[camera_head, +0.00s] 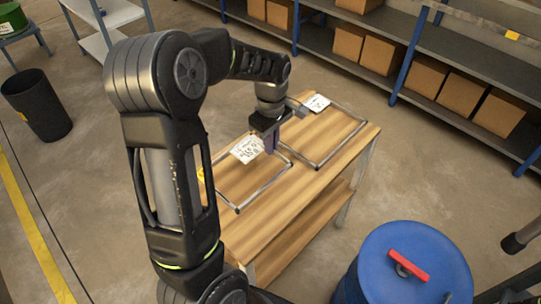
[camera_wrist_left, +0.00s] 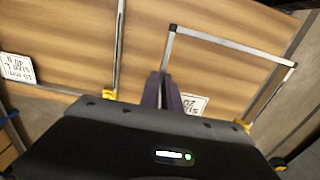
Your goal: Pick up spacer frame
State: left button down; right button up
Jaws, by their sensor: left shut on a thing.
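Two thin grey rectangular spacer frames lie over the wooden table. The nearer frame (camera_head: 262,188) is at the left of the tabletop, and the other frame (camera_head: 343,144) is toward its far right end. My left gripper (camera_head: 270,143) points down at the far side of the nearer frame. In the left wrist view its two purple fingers (camera_wrist_left: 165,92) are shut on a bar of the spacer frame (camera_wrist_left: 232,44), which stretches right from them. Whether this frame touches the tabletop is unclear. The gripper body hides part of it. My right gripper is not seen.
White printed labels (camera_head: 247,149) (camera_head: 316,102) lie on the wooden table (camera_head: 300,195). A blue barrel (camera_head: 375,278) with a red handle stands at front right. Shelves with cardboard boxes (camera_head: 497,112) line the back. A black bin (camera_head: 37,104) stands at left on open floor.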

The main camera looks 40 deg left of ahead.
pick_arm(q)
jog(key=shift+r, duration=1.25)
jog(key=w+d+m, duration=0.3)
jog(key=d+m, duration=0.5)
jog(key=d, duration=0.1)
jog(key=w+d+m, duration=0.4)
jog(key=d+m, duration=0.5)
jog(key=shift+w+d+f, duration=0.25)
jog(key=shift+d+f, duration=0.05)
jog(key=shift+f, duration=0.05)
jog(key=shift+r, duration=0.1)
